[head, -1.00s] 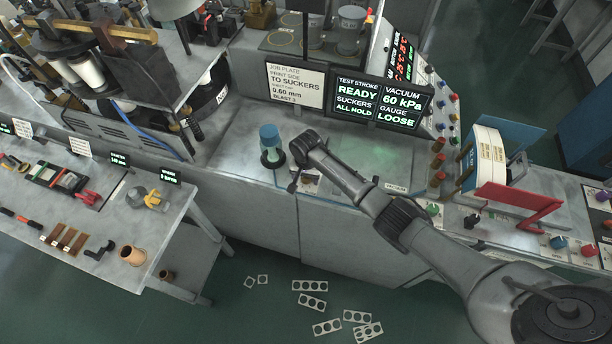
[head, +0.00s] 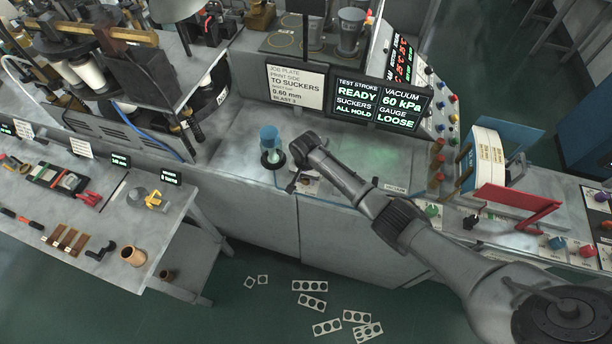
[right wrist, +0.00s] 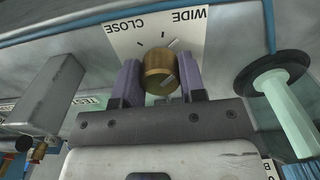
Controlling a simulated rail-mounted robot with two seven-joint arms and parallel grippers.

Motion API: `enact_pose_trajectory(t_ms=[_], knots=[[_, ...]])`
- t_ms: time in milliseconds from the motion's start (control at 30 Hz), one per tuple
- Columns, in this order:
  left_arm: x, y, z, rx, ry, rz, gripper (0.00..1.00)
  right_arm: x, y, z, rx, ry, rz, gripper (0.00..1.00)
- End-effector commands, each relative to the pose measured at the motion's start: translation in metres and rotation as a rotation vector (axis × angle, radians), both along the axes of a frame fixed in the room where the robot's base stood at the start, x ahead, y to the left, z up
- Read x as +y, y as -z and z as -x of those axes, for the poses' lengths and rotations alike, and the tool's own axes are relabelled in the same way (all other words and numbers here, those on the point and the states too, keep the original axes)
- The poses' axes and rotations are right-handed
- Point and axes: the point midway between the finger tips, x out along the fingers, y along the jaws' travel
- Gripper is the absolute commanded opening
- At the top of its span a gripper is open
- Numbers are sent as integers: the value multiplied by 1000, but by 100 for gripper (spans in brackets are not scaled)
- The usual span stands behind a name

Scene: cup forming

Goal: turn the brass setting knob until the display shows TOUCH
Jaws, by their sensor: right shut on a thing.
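The brass setting knob (right wrist: 158,72) shows in the right wrist view, in front of a white scale plate (right wrist: 157,32) marked CLOSE and WIDE. My right gripper (right wrist: 160,82) is shut on the knob, with one purple finger on each side of it. In the head view my right gripper (head: 296,184) is at the front edge of the machine bench, and the arm hides the knob there. The display (head: 381,101) reads READY, ALL HOLD, 60 kPa and, under GAUGE, LOOSE. My left gripper is not in view.
A blue-topped post (head: 270,139) stands just left of my right gripper. A red bracket (head: 516,203) and control knobs are on the right part of the bench. A tool table (head: 122,215) is at the left. Flat plates with holes (head: 311,302) lie on the floor.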

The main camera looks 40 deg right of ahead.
Motion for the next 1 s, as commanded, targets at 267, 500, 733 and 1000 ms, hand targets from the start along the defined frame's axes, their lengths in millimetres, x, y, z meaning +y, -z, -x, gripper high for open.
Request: enact_pose_trajectory(t_ms=[267, 500, 733, 1000], knots=[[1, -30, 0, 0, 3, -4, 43, 1, -5, 0, 3, 190, -3, 14], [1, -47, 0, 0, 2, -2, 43, 1, -3, 0, 3, 380, -3, 14], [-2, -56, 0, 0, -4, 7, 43, 1, -2, -1, 3, 525, -2, 14], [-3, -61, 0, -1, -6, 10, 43, 1, -1, -1, 2, 624, -1, 14]])
